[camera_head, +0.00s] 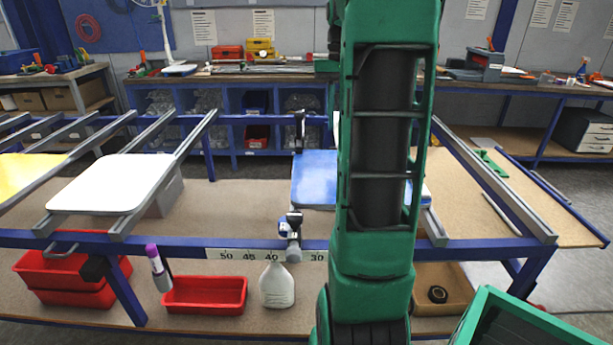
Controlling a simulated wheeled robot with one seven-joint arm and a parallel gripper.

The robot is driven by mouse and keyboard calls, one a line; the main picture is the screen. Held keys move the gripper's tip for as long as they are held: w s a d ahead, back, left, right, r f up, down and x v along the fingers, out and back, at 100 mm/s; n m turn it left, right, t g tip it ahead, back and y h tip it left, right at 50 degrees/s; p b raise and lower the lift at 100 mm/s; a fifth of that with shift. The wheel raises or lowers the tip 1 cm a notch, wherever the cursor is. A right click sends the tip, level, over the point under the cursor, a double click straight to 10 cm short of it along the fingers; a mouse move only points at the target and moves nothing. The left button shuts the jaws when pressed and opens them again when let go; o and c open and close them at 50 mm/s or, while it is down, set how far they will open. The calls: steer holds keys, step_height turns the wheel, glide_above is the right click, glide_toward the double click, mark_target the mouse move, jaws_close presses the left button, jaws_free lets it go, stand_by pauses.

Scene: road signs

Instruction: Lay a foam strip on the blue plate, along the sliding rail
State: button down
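The blue plate (313,181) lies on the frame table in the middle, partly hidden behind my green arm. Its right edge shows just past the arm. The sliding rail runs along the plate's left side, with a dark fitting (299,132) at its far end and a grey clamp-like fitting (293,226) at its near end, on the front blue beam. A thin pale strip (502,214) lies on the brown board at the right; I cannot tell for sure whether it is foam. My gripper is not in view.
Grey bars (490,190) cross the table beside the plate. A white plate (115,184) and a yellow plate (25,174) lie to the left. A green tool (490,163) lies on the right board. Red bins (205,294) and a white bottle (277,286) stand on the lower shelf.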

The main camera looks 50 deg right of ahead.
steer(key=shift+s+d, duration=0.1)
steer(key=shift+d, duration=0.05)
glide_above(298, 177)
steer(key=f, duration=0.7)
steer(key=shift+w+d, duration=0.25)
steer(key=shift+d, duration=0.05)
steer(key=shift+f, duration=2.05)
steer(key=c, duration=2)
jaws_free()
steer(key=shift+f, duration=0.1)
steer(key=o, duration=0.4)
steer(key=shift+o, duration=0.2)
